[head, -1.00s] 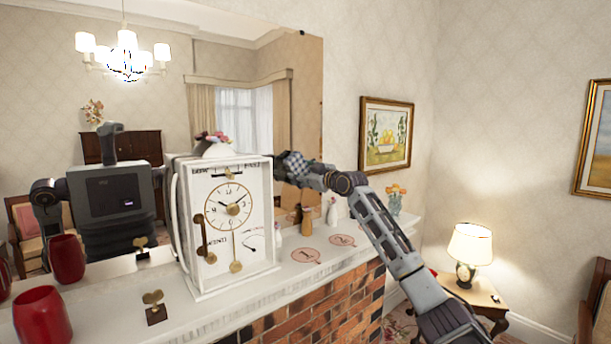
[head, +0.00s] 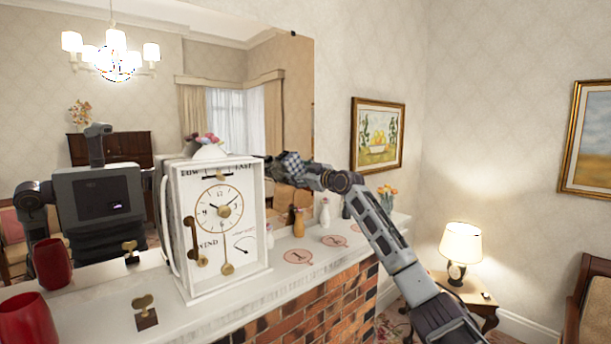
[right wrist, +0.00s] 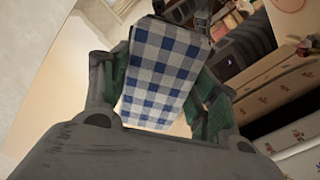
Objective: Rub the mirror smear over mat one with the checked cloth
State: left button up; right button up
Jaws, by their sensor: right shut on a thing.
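My right gripper (head: 284,168) is shut on the blue-and-white checked cloth (head: 293,162); the cloth fills the middle of the right wrist view (right wrist: 163,70) between the fingers. They are at the right part of the big mirror (head: 232,52), above the mantel; I cannot tell whether the cloth touches the glass. Mat one (head: 298,257), a pink round mat, lies on the mantel right of the clock, below the gripper. I cannot make out the smear. My left gripper is not in view.
A white clock (head: 221,225) stands on the mantel (head: 205,317) just left of the gripper. Bottles (head: 299,222), two more pink mats (head: 334,241) and a flower vase (head: 387,200) are to the right.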

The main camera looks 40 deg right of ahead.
aim_at(306, 171)
jog(key=shift+w+d, duration=0.15)
jog(key=shift+d, duration=1.6)
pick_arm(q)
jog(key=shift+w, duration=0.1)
pick_arm(e)
jog(key=shift+w+a, duration=0.2)
jog(key=shift+w, duration=0.1)
jog(key=shift+a, duration=1.35)
jog(key=shift+s+a, duration=0.1)
jog(key=shift+a, duration=0.6)
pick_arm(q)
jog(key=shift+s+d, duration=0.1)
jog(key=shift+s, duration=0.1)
pick_arm(e)
jog(key=shift+s, duration=0.2)
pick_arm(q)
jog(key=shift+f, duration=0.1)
